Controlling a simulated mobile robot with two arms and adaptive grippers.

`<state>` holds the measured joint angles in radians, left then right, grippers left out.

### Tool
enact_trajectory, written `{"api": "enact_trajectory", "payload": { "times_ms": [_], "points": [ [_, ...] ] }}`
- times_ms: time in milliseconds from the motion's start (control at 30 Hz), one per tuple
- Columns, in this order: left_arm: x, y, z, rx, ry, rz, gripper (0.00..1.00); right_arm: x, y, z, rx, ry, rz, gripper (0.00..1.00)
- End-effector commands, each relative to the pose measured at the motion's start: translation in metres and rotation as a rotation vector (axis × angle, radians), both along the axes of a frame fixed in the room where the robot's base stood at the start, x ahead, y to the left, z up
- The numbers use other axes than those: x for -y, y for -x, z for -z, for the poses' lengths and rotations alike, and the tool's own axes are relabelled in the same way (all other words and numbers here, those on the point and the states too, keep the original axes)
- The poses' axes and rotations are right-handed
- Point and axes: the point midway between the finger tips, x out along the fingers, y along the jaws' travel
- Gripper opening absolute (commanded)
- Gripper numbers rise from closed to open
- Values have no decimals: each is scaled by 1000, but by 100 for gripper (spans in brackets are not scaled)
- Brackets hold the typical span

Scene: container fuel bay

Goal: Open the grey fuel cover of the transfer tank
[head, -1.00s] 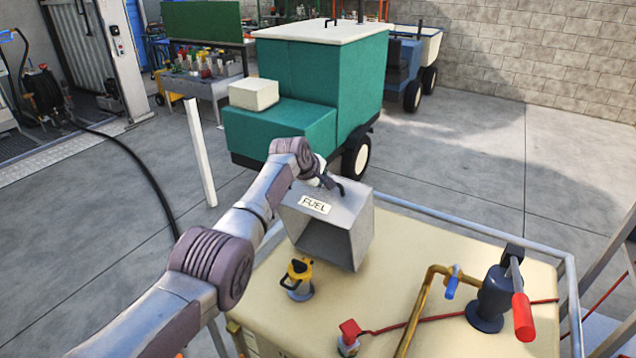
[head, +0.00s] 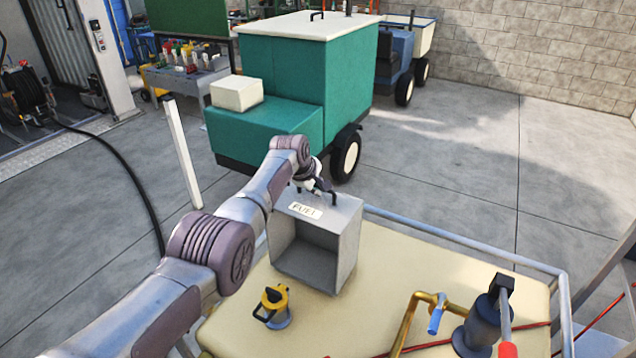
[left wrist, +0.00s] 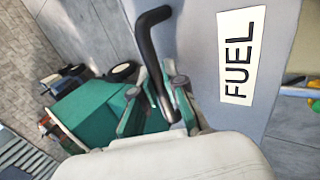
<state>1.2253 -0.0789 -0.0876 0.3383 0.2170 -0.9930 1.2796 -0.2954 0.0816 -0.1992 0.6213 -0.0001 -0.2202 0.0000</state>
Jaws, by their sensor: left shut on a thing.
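The grey fuel cover (head: 347,232) is a box-like hood at the back left of the cream transfer tank (head: 415,285). Its hollow, open side faces me in the head view, and its grey inside shows. A white FUEL label (head: 305,210) is on its upper face; the label also shows in the left wrist view (left wrist: 240,57). A dark bent handle (left wrist: 152,52) stands on the cover. My left gripper (head: 322,190) is shut on this handle; its fingers straddle the bar in the left wrist view (left wrist: 163,108). My right gripper is not in view.
A yellow-topped canister (head: 274,306) stands on the tank before the cover. A brass pipe (head: 407,322) and a dark pump (head: 484,322) with a red-gripped handle are at the right. A rail (head: 460,238) edges the tank. A green cart (head: 285,85) stands behind.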

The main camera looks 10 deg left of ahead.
Motion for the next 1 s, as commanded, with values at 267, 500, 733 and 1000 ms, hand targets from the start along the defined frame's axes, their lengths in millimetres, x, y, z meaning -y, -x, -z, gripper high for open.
{"api": "enact_trajectory", "payload": {
  "times_ms": [267,500,733,1000],
  "points": [
    [-1,4,7,-20,-3,-1,0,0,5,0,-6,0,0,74],
    [-1,4,7,-20,-3,-1,24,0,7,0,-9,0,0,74],
    [-1,3,5,-15,-2,-1,37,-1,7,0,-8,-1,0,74],
    [-1,3,2,-12,-3,0,37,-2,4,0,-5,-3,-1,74]
  ]
}}
